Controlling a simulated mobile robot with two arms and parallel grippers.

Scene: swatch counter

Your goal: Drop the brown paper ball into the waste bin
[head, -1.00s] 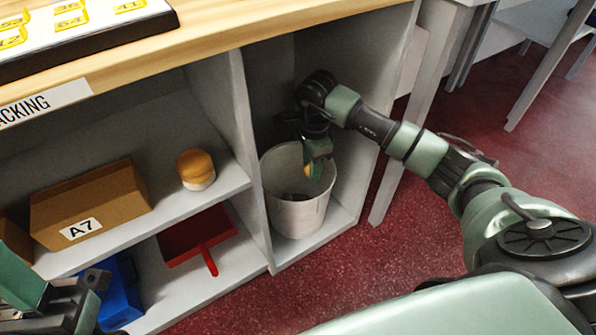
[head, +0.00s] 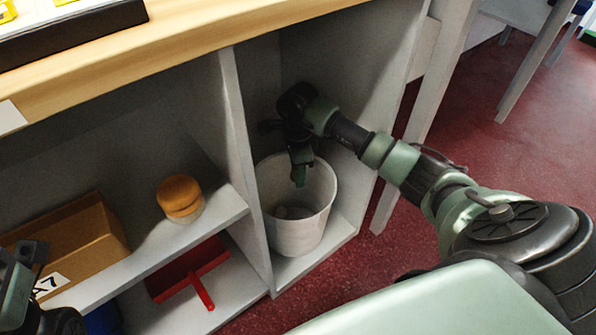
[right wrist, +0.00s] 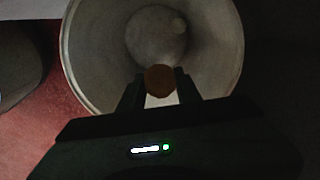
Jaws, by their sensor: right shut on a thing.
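The waste bin (head: 294,236) is a whitish open bucket standing upright in the right bay under the counter. It also shows in the right wrist view (right wrist: 84,62), from above. My right gripper (head: 299,180) points down over the bin's mouth. In the right wrist view, my right gripper (right wrist: 159,88) is shut on the brown paper ball (right wrist: 159,78), with the bin's inside behind it. The ball is hard to make out in the head view. My left gripper (head: 32,262) is at the lower left edge, partly cut off; its jaw state is unclear.
The left shelf holds a cardboard box (head: 75,240) and a stacked round orange-and-cream item (head: 181,198). A red dustpan (head: 190,272) lies below. Red floor (head: 480,160) is open at right.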

